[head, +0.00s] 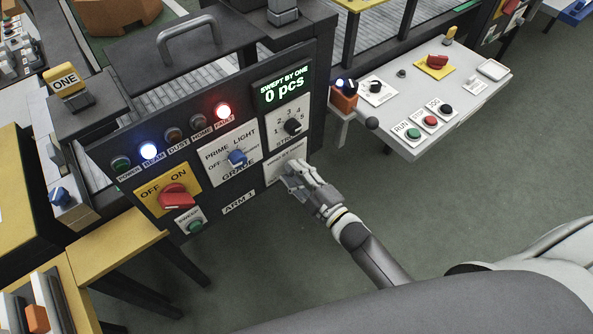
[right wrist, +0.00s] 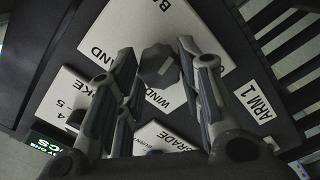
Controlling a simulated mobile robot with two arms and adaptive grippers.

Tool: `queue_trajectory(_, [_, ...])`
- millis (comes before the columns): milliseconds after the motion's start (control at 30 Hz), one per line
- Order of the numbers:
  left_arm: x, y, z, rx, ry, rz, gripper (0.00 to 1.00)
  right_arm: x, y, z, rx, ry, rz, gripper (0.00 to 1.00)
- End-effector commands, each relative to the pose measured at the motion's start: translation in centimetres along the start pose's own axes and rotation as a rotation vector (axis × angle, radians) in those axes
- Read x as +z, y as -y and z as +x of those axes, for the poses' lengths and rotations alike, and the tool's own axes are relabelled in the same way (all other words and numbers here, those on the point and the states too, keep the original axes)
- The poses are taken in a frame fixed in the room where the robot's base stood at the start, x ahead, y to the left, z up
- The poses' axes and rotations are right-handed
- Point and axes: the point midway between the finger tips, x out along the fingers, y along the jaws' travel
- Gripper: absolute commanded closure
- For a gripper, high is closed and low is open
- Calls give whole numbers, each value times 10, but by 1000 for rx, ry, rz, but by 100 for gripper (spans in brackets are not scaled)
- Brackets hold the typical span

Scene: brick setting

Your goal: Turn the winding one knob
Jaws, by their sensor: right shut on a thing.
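The winding knob (right wrist: 158,65) is a dark, many-sided knob on a white plate whose lettering begins "WIND" in the right wrist view. My right gripper (right wrist: 159,82) has its grey fingers on both sides of the knob and is shut on it. In the head view my right gripper (head: 292,177) reaches the lower right plate (head: 273,169) of the dark panel (head: 237,189) and hides the knob there. A yellow sign reading "ONE" (head: 66,82) stands on top of this station. My left gripper is not in view.
Close by on the panel are a blue grade knob (head: 237,158), a black numbered knob (head: 292,126) and a red OFF/ON switch (head: 176,196). A grey console (head: 440,95) with buttons stands to the right. Green floor is clear below.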

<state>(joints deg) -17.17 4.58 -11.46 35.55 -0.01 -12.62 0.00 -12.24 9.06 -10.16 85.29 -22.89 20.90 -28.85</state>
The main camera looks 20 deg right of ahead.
Motion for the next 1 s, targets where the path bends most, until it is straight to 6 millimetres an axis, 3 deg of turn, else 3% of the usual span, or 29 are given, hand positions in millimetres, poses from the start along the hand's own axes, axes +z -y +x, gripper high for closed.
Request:
queue_trajectory(500, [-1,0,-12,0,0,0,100,0,0,-1,-2,2,329,90])
queue_trajectory(1000, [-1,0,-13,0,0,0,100,1,1,-1,-2,2,385,90])
